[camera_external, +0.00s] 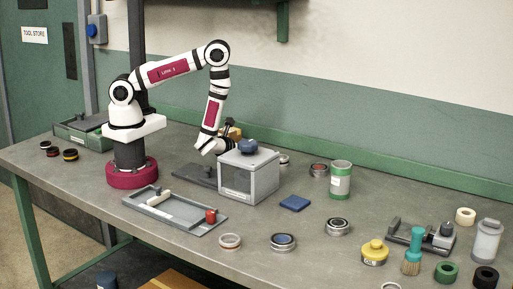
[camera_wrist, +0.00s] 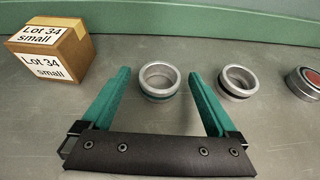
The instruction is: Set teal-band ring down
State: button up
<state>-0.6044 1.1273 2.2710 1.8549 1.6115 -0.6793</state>
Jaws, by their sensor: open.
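The teal-band ring (camera_wrist: 159,82), a silver metal ring with a dark teal band, stands flat on the grey bench in the wrist view. My gripper (camera_wrist: 160,75) is open, its two teal fingers spread with the ring showing between their tips. The fingers look clear of the ring on both sides; their height above the bench is hard to tell. In the external view my gripper and this ring are hidden behind the grey box (camera_external: 249,177).
A second silver ring with a dark band (camera_wrist: 238,82) stands just right of my right finger. A red-topped round part (camera_wrist: 304,82) is farther right. A cardboard box marked Lot 34 small (camera_wrist: 50,52) is at left. The green rail (camera_wrist: 200,24) runs behind.

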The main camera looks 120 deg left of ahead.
jog(key=v, duration=1.2)
jog(key=shift+w+r, duration=0.1)
jog(key=s+d+r+n+g+h, duration=0.1)
jog(key=s+d+r+n+g, duration=0.15)
jog(key=r+n, duration=0.35)
jog(key=s+d+r+n+g+h, duration=0.1)
jog(key=s+r+n+g, duration=0.3)
jog(key=r, duration=0.5)
jog(key=s+d+r+n+t+h, duration=0.1)
jog(key=d+r+n+t+h, duration=0.1)
jog(key=d+t+h, duration=0.3)
jog(key=d+n+h, duration=0.1)
jog(key=d+h, duration=0.3)
jog(key=d, duration=0.7)
jog(key=shift+s+d+r+n+h, duration=0.2)
jog(key=shift+s+d+n+h, duration=0.05)
jog(key=shift+n+h, duration=0.05)
dwell(3.3)
